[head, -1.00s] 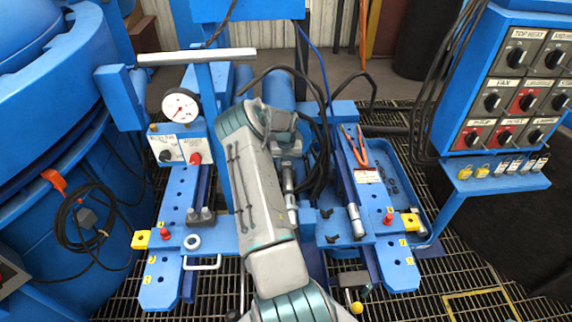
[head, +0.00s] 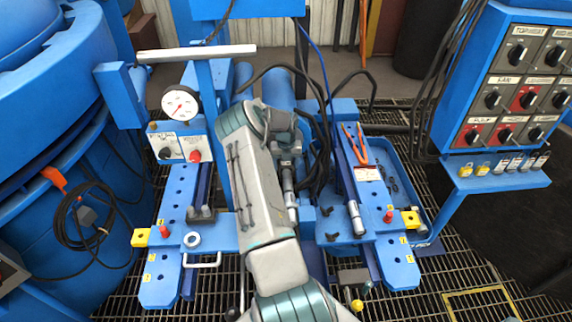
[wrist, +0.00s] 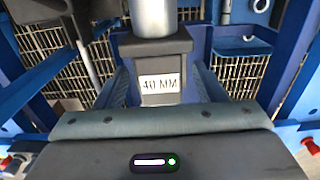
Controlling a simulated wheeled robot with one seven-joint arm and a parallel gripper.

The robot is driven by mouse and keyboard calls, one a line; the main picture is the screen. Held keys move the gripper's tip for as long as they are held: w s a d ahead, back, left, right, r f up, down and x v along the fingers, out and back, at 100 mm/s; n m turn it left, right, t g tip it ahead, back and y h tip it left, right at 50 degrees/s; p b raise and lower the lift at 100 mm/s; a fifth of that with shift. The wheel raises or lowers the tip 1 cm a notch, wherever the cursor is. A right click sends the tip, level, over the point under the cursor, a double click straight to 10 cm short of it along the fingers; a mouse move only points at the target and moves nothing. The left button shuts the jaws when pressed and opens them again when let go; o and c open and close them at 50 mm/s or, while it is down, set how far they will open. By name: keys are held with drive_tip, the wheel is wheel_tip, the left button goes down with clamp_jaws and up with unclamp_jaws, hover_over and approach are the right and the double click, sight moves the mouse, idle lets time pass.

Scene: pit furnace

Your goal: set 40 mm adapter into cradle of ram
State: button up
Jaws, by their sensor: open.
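In the wrist view the 40 mm adapter (wrist: 152,47) is a dark grey block with a wider top and a narrower lower part bearing a white "40 MM" label. A pale metal cylinder (wrist: 153,15) rises from or just behind its top. My gripper (wrist: 160,73) is open, with a blue-grey finger on each side of the labelled part. The fingers look apart from the block, but contact is hard to judge. In the head view my arm hides my gripper and the adapter. I cannot make out the ram's cradle for certain.
The blue frame has a left beam (head: 160,285) and a right beam (head: 398,268). A pressure gauge (head: 180,103) stands at left, and a control panel (head: 520,85) at right. Orange-handled pliers (head: 356,145) and black hoses (head: 318,165) lie near my arm.

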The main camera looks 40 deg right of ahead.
wheel_tip(320, 180, up, 14)
idle(0.5)
idle(0.6)
